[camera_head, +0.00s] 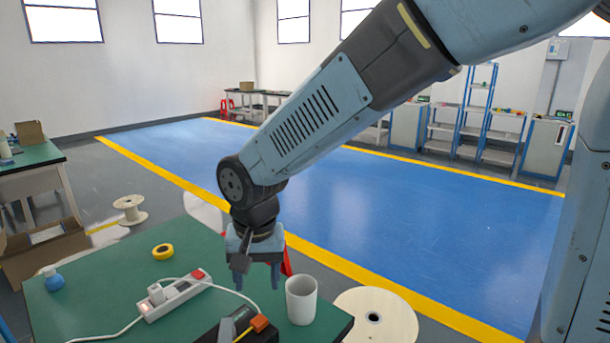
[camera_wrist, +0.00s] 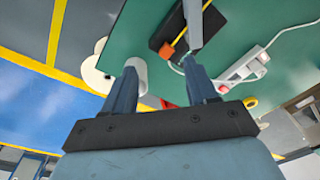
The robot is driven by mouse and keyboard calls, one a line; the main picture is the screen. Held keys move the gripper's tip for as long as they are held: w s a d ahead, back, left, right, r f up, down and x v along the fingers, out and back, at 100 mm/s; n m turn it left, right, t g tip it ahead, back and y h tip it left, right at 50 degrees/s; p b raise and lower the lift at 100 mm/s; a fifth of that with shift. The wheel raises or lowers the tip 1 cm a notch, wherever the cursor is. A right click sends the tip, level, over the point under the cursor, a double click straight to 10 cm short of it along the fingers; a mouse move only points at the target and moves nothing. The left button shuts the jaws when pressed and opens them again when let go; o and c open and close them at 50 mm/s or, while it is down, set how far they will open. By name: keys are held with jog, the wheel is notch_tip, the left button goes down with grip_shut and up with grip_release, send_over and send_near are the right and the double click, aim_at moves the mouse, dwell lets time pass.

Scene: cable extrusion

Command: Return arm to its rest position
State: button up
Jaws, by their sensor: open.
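My arm reaches in from the upper right in the head view and bends down over the green table (camera_head: 95,290). My gripper (camera_head: 257,284) points down above the table, just behind and left of the white cup (camera_head: 301,300). Its two fingers are apart with nothing between them. In the wrist view my gripper (camera_wrist: 163,88) also shows open and empty, with the cup (camera_wrist: 136,72) partly hidden behind one finger.
A white power strip (camera_head: 175,295), yellow tape roll (camera_head: 162,251), blue bottle (camera_head: 52,279) and a black device with an orange plug (camera_head: 259,323) lie on the table. A large wooden spool (camera_head: 385,318) stands right of it. Open blue floor (camera_head: 400,210) lies beyond.

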jog(key=w+d+r+t, duration=0.1)
jog(key=d+r, duration=0.2)
jog(key=d, duration=0.3)
jog(key=w+d+r+m+t, duration=0.1)
jog(key=d+r, duration=0.2)
jog(key=d, duration=0.4)
jog(key=w+d+r, duration=0.1)
jog(key=d+r, duration=0.2)
jog(key=d, duration=0.3)
jog(key=s+d+r+t, duration=0.1)
jog(key=s+d+r, duration=0.1)
jog(key=d, duration=0.5)
jog(key=s+d+r+t, duration=0.1)
jog(key=s+d, duration=0.4)
jog(key=d, duration=0.2)
jog(key=shift+d+r+m+t+h, duration=0.15)
jog(key=shift+r+m+t+h, duration=0.15)
jog(key=shift+r+t, duration=0.1)
